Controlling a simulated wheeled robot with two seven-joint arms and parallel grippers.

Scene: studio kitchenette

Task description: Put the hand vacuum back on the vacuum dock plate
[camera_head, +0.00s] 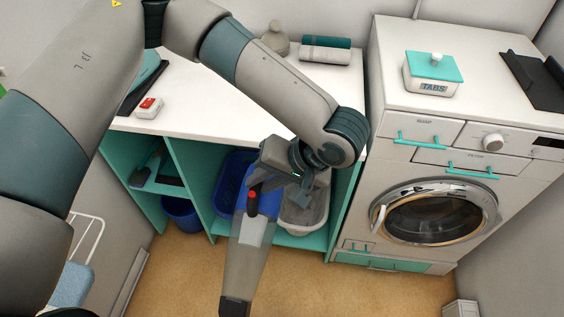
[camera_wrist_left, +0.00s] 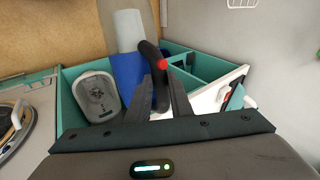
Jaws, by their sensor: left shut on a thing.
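The hand vacuum (camera_head: 246,262) has a clear grey body, a dark nozzle end and a black handle with a red button. It hangs in front of the open cabinet, nozzle end toward the bottom of the head view. My left gripper (camera_head: 290,185) is shut on its black handle. In the left wrist view the fingers (camera_wrist_left: 171,92) close around the handle, and the vacuum's pale body (camera_wrist_left: 128,30) points away. A dark plate with a raised part (camera_head: 535,78) lies on the washer top at right; I cannot tell whether it is the dock plate. My right gripper is out of view.
The white counter (camera_head: 225,102) holds a red-and-white box (camera_head: 148,107), rolled towels (camera_head: 325,50) and a grey pot. Below are a blue basket (camera_head: 228,180) and a grey basket (camera_head: 303,215). A TABS box (camera_head: 432,75) stands on the washer (camera_head: 400,150). The floor ahead is clear.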

